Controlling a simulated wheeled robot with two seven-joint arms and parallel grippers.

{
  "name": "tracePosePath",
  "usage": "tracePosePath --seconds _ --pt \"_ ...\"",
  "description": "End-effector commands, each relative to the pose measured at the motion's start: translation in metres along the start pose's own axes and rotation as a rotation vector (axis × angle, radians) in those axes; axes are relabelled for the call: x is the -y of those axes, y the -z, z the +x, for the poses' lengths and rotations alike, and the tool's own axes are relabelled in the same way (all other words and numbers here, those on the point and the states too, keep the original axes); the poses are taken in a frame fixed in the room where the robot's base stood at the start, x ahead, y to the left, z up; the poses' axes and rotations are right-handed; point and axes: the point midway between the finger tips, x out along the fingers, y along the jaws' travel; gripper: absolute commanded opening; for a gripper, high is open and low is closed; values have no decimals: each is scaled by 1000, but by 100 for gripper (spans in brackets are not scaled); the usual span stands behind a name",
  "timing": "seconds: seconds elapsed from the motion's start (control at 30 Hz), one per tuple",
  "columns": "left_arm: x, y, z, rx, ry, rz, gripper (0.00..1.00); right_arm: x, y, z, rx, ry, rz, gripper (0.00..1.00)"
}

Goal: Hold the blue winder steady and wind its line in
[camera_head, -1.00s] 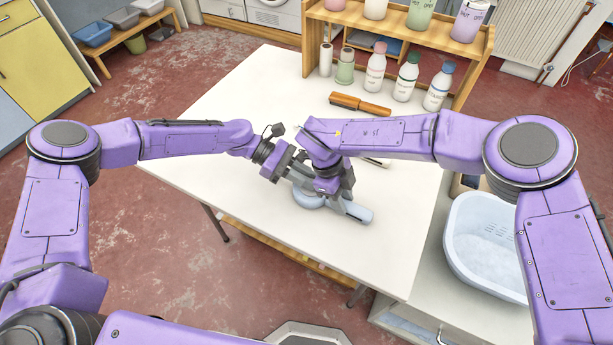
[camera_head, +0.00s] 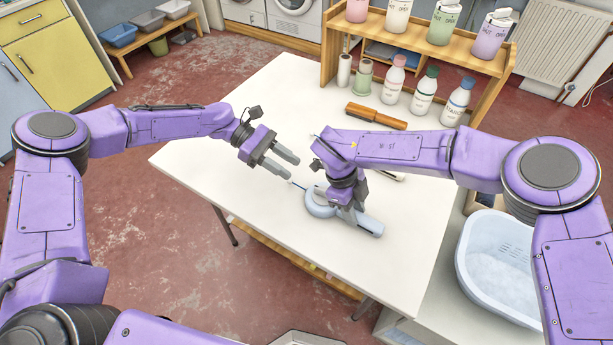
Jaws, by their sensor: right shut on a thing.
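The pale blue winder (camera_head: 318,206) lies on the white table, its round body to the left and its handle (camera_head: 370,228) pointing to the lower right. A short line end with a pale tip (camera_head: 298,186) sticks out at its upper left. My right gripper (camera_head: 347,202) comes down from above and is shut on the winder; its fingers hide part of it. My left gripper (camera_head: 289,167) is open and empty, above the table to the upper left of the winder, apart from it and close to the line's tip.
The table's left and front areas (camera_head: 270,225) are clear.

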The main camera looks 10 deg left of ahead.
Motion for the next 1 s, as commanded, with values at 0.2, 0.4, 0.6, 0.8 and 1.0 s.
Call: tracePosePath --seconds 0.2,0.4,0.6,0.8,1.0 --pt "0 0 -20 0 1 0 39 0 0 0 0 0 0 0" --pt "0 0 -21 0 1 0 39 0 0 0 0 0 0 0" --pt "-10 8 -15 -53 -50 -8 68 0 0 0 0 0 0 0" --pt "-57 38 -3 -278 -300 24 68 0 0 0 0 0 0 0" --pt "-115 48 -14 -481 -633 177 68 0 0 0 0 0 0 0"
